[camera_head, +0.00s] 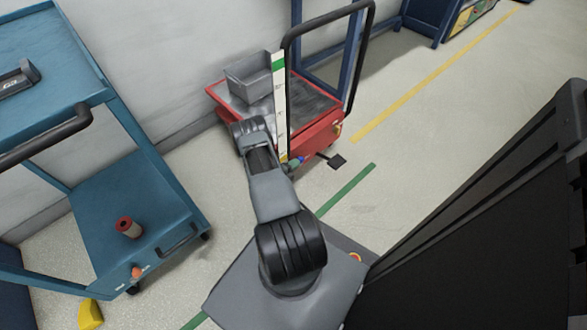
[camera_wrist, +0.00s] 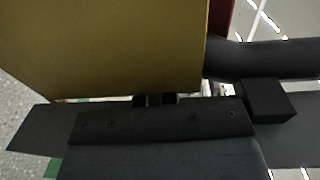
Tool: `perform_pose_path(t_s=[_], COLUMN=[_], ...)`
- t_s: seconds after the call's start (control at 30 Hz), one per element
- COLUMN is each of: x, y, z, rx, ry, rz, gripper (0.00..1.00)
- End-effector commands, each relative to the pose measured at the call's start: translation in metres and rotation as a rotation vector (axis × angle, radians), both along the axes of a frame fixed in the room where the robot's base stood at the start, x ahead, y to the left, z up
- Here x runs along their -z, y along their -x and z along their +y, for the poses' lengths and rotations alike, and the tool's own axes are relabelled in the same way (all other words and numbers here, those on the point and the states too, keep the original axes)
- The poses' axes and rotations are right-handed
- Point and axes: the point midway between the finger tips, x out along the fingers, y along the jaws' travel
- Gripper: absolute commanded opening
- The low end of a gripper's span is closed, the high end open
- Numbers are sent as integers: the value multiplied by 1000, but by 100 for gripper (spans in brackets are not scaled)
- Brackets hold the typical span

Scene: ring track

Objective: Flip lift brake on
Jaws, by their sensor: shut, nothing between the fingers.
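The red lift cart (camera_head: 318,134) stands beyond my arm in the head view, with a tall black push handle (camera_head: 287,42). A black pedal-like piece (camera_head: 337,161) sticks out low at its near right side. A small yellow part (camera_head: 338,130) shows at its right corner. I cannot tell which part is the brake. My gripper (camera_wrist: 155,100) is shut and empty; in the head view my arm hides most of it, beside the cart's near side. In the wrist view a large yellow surface (camera_wrist: 105,45) lies close in front of the fingers, contact unclear.
A grey bin (camera_head: 248,78) sits on the lift, and a white upright strip (camera_head: 281,105) rises at its front. A blue trolley (camera_head: 125,205) stands at left with a red roll (camera_head: 128,227). The floor right of the lift is clear. A dark bar (camera_wrist: 265,58) crosses the wrist view.

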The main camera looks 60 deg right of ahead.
Motion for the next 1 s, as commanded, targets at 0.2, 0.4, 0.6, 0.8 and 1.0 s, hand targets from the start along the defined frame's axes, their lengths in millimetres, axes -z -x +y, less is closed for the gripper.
perform_pose_path(t_s=[0.2,0.4,0.6,0.8,1.0], x=[0,-1,-5,-5,-5], y=[1,-2,-9,-19,-25], z=[-1,13,51,90,118], rx=[4,1,1,1,3], ry=[2,2,1,2,1], rz=[0,0,1,1,-1], gripper=[0,0,0,0,0])
